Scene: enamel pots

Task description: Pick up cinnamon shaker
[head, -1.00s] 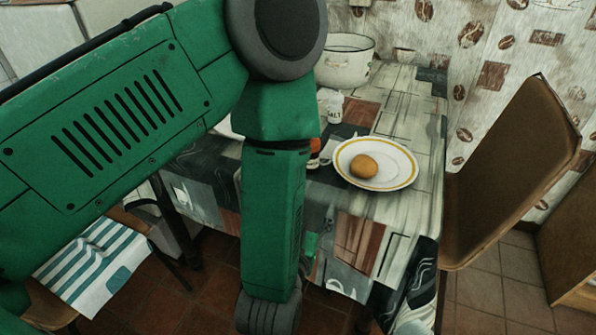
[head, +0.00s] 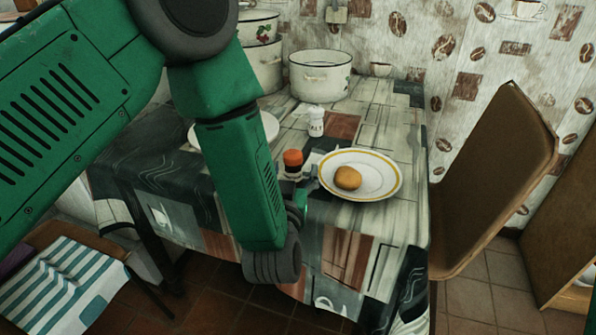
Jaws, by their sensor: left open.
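A small shaker with an orange-red cap and a dark body (head: 293,160), likely the cinnamon shaker, stands on the table just left of the plate; its label is not readable. My left gripper (head: 306,184) is open, low over the table beside the shaker's right side and near the plate's left rim. My forearm and wrist hide part of it. I cannot tell whether the fingers touch the shaker. My right gripper is not in view.
A plate with a yellow rim (head: 390,186) holds a bun (head: 347,178). A white salt shaker (head: 316,122) stands behind. Enamel pots (head: 318,78) are at the back. Another plate (head: 270,124) is partly behind my arm. A chair (head: 495,185) stands at the right.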

